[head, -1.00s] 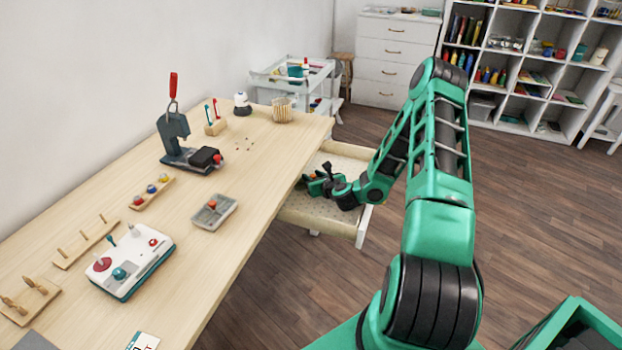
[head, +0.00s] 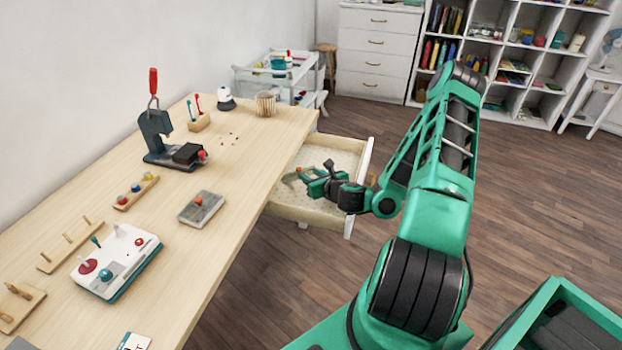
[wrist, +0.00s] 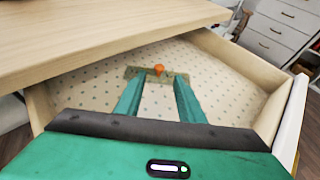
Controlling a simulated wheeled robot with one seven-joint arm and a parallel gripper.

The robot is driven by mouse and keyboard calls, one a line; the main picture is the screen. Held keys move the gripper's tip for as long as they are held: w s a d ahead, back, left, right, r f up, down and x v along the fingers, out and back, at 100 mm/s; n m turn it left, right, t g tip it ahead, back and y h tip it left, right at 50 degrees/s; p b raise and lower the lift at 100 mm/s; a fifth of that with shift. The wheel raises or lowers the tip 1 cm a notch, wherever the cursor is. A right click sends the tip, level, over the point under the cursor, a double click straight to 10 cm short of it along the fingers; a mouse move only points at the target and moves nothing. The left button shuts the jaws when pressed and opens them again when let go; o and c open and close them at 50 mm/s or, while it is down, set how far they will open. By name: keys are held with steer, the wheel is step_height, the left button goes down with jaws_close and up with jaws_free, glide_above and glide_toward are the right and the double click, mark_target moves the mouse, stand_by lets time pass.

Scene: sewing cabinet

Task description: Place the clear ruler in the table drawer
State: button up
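The clear ruler (wrist: 169,77), a flat see-through strip with an orange knob, is inside the pulled-out table drawer (wrist: 95,92), over its dotted lining. It lies crosswise at my fingertips in the wrist view. My gripper (wrist: 158,78) is open, its two green fingers apart with the knob between them and clear space on both sides. I cannot tell whether a fingertip touches the ruler. In the head view my gripper (head: 303,178) is low over the open drawer (head: 318,215), and the ruler is small and partly hidden there.
The tabletop (head: 235,160) overhangs the drawer's left side. A white trolley (head: 285,75) is behind. The floor (head: 520,190) to the right is clear.

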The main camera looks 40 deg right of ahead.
steer(key=shift+v, duration=0.95)
steer(key=shift+r, duration=0.1)
